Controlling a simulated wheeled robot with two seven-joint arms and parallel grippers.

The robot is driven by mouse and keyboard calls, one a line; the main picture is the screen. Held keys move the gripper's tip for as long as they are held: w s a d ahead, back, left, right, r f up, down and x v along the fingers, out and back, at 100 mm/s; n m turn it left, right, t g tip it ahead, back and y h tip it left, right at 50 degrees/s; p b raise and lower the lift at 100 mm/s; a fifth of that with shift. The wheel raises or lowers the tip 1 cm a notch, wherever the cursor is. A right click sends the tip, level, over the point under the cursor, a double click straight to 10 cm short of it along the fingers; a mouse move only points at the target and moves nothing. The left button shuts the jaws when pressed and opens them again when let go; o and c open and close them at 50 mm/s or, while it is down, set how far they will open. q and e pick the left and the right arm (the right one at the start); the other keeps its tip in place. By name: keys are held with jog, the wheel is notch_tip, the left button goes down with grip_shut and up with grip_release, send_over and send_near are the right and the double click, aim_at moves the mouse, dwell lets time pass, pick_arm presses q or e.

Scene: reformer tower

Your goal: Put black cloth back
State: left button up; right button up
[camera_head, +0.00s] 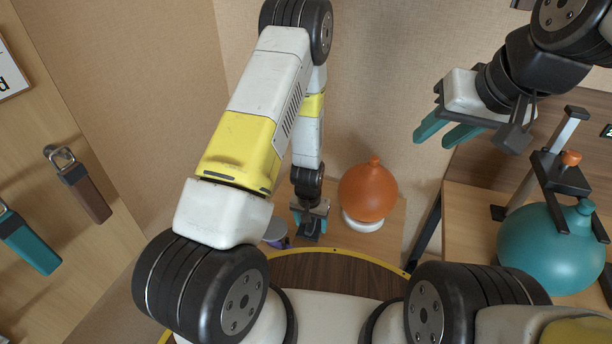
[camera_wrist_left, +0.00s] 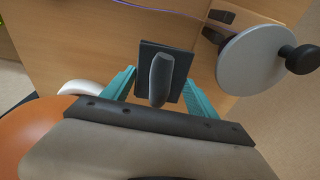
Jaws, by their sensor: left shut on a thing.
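My left gripper (camera_head: 311,218) points down over a small wooden table beside the orange round vessel. In the left wrist view its teal fingers (camera_wrist_left: 160,78) are on either side of a black square piece (camera_wrist_left: 147,52) with a rounded dark grey grip and are shut on it. I cannot tell whether this piece is the black cloth; no other black cloth shows clearly. In the head view the piece is small and partly hidden by the fingers. My right gripper (camera_head: 450,127) is open and empty, raised in front of the wall at the upper right.
The orange vessel (camera_head: 368,190) on a white base (camera_head: 362,222) stands close to the right of my left gripper. A grey disc with a black knob (camera_wrist_left: 250,62) is near it. A teal vessel (camera_head: 550,248) in a stand is at right. Handled tools (camera_head: 85,190) hang at left.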

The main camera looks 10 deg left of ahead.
pick_arm(q)
jog(key=w+a, duration=0.1)
jog(key=w, duration=0.4)
jog(key=w+a+f, duration=0.1)
jog(key=w+a, duration=0.1)
jog(key=w, duration=0.2)
jog(key=w+a, duration=0.2)
jog(key=w, duration=0.3)
jog(key=shift+w+a+f, duration=0.2)
jog(key=shift+w, duration=0.1)
notch_tip(320, 180, down, 4)
jog(key=shift+r, duration=0.2)
jog(key=shift+f, duration=0.1)
